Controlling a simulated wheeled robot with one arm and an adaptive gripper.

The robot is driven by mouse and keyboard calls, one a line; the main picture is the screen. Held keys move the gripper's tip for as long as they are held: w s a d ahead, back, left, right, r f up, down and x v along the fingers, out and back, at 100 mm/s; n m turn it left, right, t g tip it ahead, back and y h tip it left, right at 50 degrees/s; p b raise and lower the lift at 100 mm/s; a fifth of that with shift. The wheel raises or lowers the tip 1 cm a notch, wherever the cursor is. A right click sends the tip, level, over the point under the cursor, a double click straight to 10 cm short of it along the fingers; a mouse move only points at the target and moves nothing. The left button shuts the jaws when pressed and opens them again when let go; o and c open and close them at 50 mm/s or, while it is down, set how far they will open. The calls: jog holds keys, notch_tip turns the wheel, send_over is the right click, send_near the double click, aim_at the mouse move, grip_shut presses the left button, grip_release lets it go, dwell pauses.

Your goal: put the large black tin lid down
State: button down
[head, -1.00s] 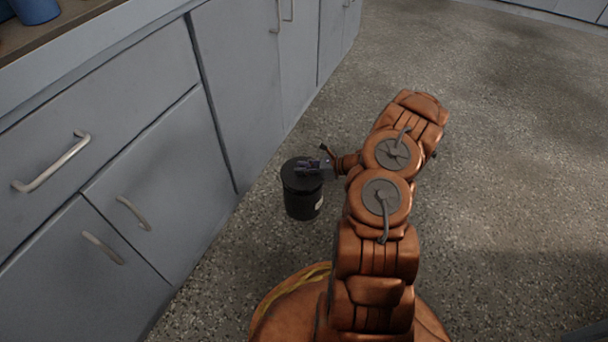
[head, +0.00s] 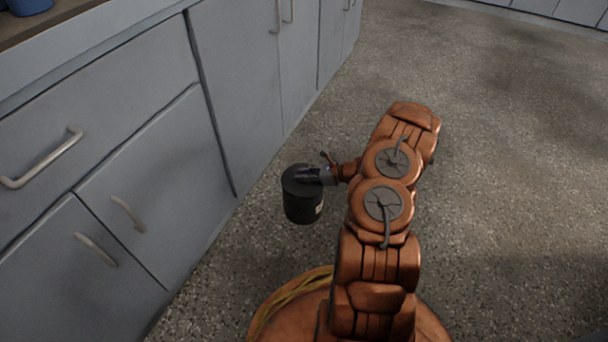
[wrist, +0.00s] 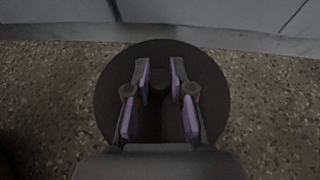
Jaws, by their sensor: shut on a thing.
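The large black tin lid (head: 293,184) is a round dark disc on top of the black tin (head: 303,210), which has a small pale label on its right side. The tin stands on the floor beside the cabinets. My gripper (head: 306,174) reaches in from the right, over the lid. In the wrist view the lid (wrist: 112,90) fills the middle, and my gripper (wrist: 160,76) has its purple-sided fingers either side of a dark knob (wrist: 159,84) at its centre. The lid hides the tin there. I cannot tell whether the lid rests fully on the rim.
Grey cabinets (head: 150,175) with metal handles run along the left, close to the tin. A counter with a blue container (head: 30,5) is at the top left. The speckled floor (head: 500,150) to the right is clear.

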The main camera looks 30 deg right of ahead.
jog(key=shift+f, duration=0.3)
jog(key=c, duration=1)
grip_release()
